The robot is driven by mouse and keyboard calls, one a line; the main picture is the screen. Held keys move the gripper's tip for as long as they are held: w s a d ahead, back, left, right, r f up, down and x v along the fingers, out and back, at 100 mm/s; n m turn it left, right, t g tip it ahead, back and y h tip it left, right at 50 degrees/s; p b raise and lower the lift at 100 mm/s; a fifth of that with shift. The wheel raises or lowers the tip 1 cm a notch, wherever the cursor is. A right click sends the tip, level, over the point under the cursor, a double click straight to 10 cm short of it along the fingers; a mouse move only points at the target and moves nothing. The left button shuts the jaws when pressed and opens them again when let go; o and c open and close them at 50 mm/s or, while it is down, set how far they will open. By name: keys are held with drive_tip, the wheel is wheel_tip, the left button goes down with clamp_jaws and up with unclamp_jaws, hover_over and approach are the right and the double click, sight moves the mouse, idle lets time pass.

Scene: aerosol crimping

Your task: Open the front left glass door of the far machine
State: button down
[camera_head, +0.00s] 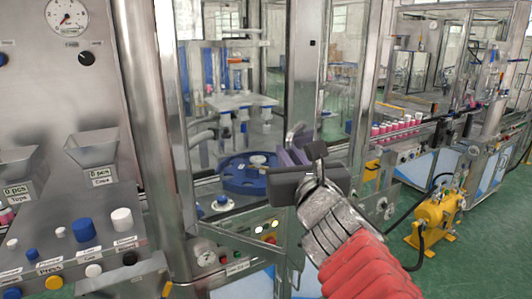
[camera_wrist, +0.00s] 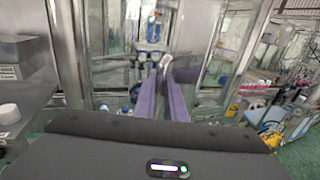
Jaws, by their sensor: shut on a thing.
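The machine's front left glass door (camera_head: 235,130) is a clear pane in a steel frame, in the middle of the head view. My gripper (camera_head: 289,148), with purple fingers, is in front of the door's right side. A grey handle (camera_head: 295,132) is at the fingertips. In the wrist view my gripper (camera_wrist: 166,68) has its two fingers close together around the pale handle (camera_wrist: 165,61), near the upright steel frame. The contact is small and partly hidden by the fingers. Whether the door stands ajar is hard to tell.
Behind the glass are a blue rotary wheel (camera_head: 248,174) and a steel plate. A control panel with hoppers (camera_head: 92,148) stands at left. At right are a conveyor with pink cans (camera_head: 395,127) and a yellow pump (camera_head: 436,217) on the green floor.

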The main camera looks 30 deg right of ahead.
idle(0.3)
drive_tip(key=c, duration=1.8)
unclamp_jaws()
drive_tip(key=shift+s, duration=0.15)
